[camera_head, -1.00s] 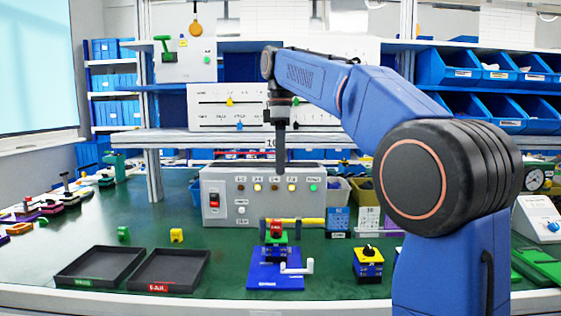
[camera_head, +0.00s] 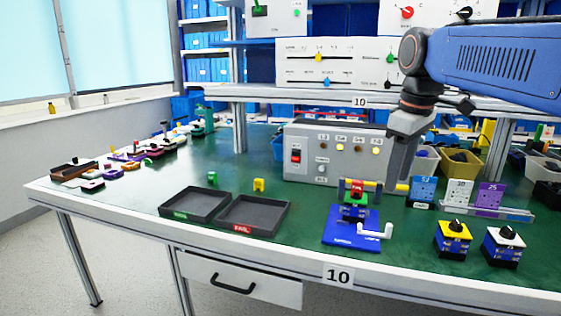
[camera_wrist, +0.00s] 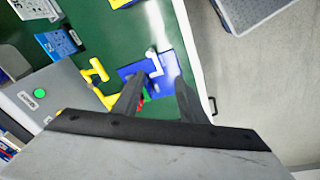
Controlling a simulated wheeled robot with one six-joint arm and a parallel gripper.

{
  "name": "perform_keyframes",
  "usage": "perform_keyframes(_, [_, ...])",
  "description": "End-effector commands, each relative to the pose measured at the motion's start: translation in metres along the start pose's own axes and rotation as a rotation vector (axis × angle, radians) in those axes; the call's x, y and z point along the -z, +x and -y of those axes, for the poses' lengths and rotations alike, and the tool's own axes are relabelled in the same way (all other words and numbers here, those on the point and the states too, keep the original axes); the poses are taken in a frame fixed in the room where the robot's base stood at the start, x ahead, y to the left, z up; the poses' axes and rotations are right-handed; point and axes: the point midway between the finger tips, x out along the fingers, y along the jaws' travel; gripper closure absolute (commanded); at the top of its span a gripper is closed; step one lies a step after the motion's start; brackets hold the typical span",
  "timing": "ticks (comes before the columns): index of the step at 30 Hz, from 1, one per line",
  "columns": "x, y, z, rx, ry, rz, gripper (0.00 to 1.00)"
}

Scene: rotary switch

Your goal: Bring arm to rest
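My arm (camera_head: 500,65) reaches in from the upper right in the head view. My gripper (camera_head: 397,178) hangs from it, pointing down, in front of the grey control box (camera_head: 335,155). In the wrist view my gripper (camera_wrist: 160,88) shows two dark fingers apart, with nothing between them but the table scene beyond. A yellow-topped rotary switch (camera_head: 453,240) and a white-topped one (camera_head: 503,247) stand on the green table to the lower right. A blue fixture plate (camera_head: 350,239) carries a red-and-green block (camera_head: 355,200) and a white crank (camera_head: 375,232).
Two dark trays (camera_head: 253,216) sit at the front middle. A yellow bar (camera_head: 392,188) lies behind the blue plate. Shelf and panels (camera_head: 318,60) stand above the table, with bins (camera_head: 460,160) at the right. Floor (camera_head: 60,250) is clear at the lower left.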

Motion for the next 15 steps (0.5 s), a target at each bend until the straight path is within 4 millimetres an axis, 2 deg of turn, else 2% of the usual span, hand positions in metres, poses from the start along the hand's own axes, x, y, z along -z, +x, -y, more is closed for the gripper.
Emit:
perform_keyframes(1, [-0.015, 0.009, 0.01, -0.009, 0.044, -0.011, 0.62])
perform_keyframes(8, [-0.072, 0.058, 0.048, -0.05, 0.257, -0.071, 0.62])
perform_keyframes(15, [-0.132, 0.121, 0.09, -0.081, 0.48, -0.14, 0.62])
